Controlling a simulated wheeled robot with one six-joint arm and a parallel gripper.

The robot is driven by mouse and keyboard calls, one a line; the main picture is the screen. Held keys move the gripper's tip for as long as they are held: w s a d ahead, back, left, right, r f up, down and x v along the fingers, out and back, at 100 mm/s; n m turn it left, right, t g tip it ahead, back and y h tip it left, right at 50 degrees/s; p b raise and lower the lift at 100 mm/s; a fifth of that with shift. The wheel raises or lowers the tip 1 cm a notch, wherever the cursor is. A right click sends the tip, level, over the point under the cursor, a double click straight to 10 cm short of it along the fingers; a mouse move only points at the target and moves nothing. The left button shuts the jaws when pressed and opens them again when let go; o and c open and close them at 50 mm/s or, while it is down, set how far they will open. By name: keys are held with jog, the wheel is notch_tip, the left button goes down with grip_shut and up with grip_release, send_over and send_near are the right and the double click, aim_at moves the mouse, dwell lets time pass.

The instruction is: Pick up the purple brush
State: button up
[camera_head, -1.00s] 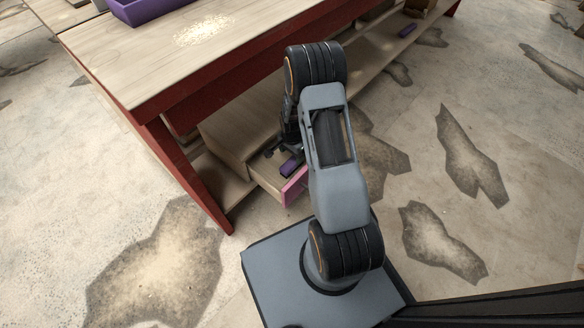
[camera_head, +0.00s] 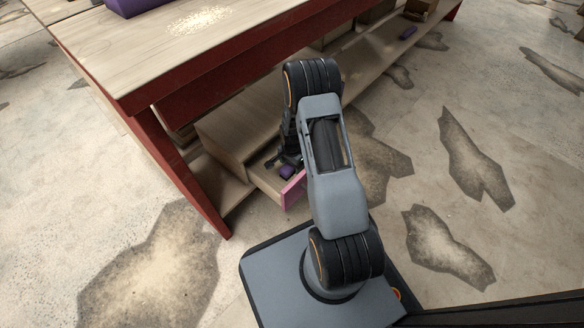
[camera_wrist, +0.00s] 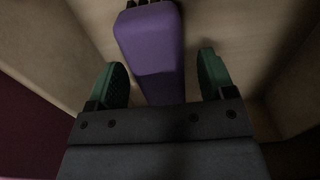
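The purple brush (camera_wrist: 152,45) lies in an open wooden drawer, and a bit of it shows in the head view (camera_head: 287,172). In the wrist view its purple body runs between the two green finger pads, with dark bristles at the top edge. My gripper (camera_wrist: 160,80) is open, with one finger on each side of the brush and a gap on both sides. Its lower end is hidden behind the gripper body. I cannot tell how far the fingertips are above the drawer floor.
The drawer has a pink front (camera_head: 294,188) and wooden side walls close around my gripper. It sits under a table with a red frame (camera_head: 185,178) and a wooden top. A purple bin (camera_head: 135,5) stands on top.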

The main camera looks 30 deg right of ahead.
jog(key=c, duration=1)
notch_tip(320, 180, up, 10)
jog(key=p, duration=0.4)
jog(key=shift+p, duration=0.35)
jog(key=o, duration=0.4)
jog(key=shift+c, duration=1.4)
jog(key=shift+r, duration=0.1)
